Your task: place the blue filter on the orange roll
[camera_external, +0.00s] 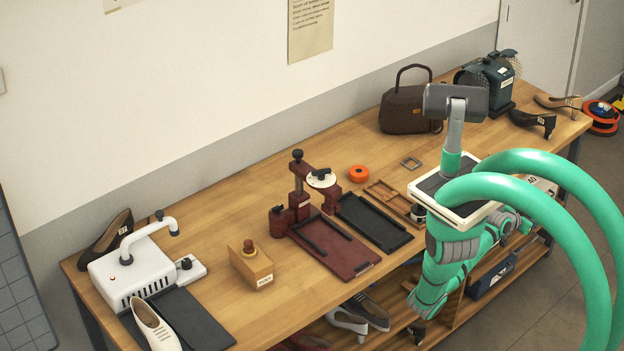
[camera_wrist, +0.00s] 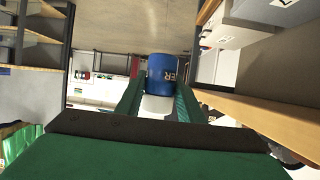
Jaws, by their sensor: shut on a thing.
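The blue filter (camera_wrist: 163,70) is a blue cylinder with pale lettering in the wrist view. It sits between the two green fingers of my gripper (camera_wrist: 160,98), which is shut on it. The orange roll (camera_external: 358,174) lies flat on the workbench (camera_external: 225,213) in the external view, behind the wooden tray and left of a small square frame. The orange roll is not in the wrist view. I cannot make out my gripper or the blue filter in the external view, where my arm stands at the bench's front edge.
A dark red press (camera_external: 300,195) stands left of the orange roll, with a black tray (camera_external: 372,222) in front. A wooden tray (camera_external: 383,192) and a square metal frame (camera_external: 411,163) are near. A brown handbag (camera_external: 405,112) stands behind. A wooden edge (camera_wrist: 265,115) runs along the wrist view's right.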

